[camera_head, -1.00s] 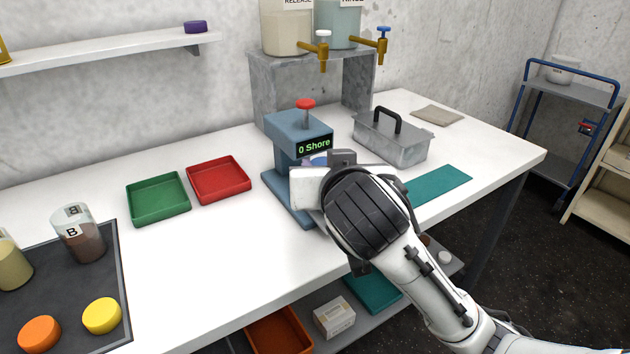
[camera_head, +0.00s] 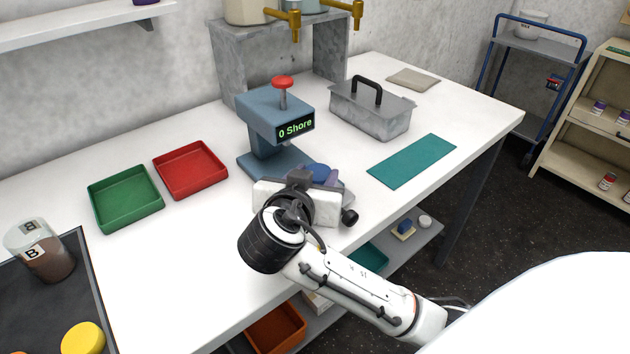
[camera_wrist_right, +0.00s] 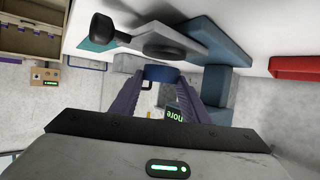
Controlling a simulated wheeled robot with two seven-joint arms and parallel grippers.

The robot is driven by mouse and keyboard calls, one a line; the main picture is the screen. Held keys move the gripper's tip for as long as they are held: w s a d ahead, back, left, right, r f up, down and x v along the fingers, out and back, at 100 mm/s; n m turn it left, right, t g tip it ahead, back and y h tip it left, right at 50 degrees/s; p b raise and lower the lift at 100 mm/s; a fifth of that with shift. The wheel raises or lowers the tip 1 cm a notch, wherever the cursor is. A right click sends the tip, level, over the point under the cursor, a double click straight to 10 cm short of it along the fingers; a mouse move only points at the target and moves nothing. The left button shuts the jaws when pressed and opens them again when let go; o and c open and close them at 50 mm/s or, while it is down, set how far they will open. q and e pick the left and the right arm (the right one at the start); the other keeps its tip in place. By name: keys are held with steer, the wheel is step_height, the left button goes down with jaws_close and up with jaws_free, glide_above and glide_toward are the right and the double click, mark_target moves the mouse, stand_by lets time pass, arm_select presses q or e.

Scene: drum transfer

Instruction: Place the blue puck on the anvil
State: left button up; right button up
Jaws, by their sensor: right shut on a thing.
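The blue puck (camera_head: 319,172) is between the fingers of my right gripper (camera_head: 314,178). The wrist view, which is upside down, shows the puck (camera_wrist_right: 162,74) at the fingertips. The blue-grey tester (camera_head: 275,115) has a red knob on top and a display reading "0 Shore". The grey round disk on the tester's base, seen in the wrist view, looks like the anvil (camera_wrist_right: 163,46). The puck is close above it; a narrow gap seems to show. In the head view my gripper hides the anvil. My left gripper is not in view.
A black knob (camera_head: 349,217) juts out beside my right gripper. Red (camera_head: 190,188) and green (camera_head: 124,221) trays are left of the tester. A lidded metal box (camera_head: 372,108) and teal mat (camera_head: 412,161) are right. The table's front edge lies below my gripper.

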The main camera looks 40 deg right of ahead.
steer(key=shift+f, duration=0.7)
steer(key=shift+f, duration=0.1)
steer(key=shift+f, duration=0.15)
steer(key=o, duration=1.1)
steer(key=shift+c, duration=0.2)
steer(key=shift+a+r, duration=0.1)
steer(key=shift+r, duration=0.25)
steer(key=v, duration=1.1)
steer(key=shift+s+a, duration=0.25)
steer(key=shift+s, duration=0.05)
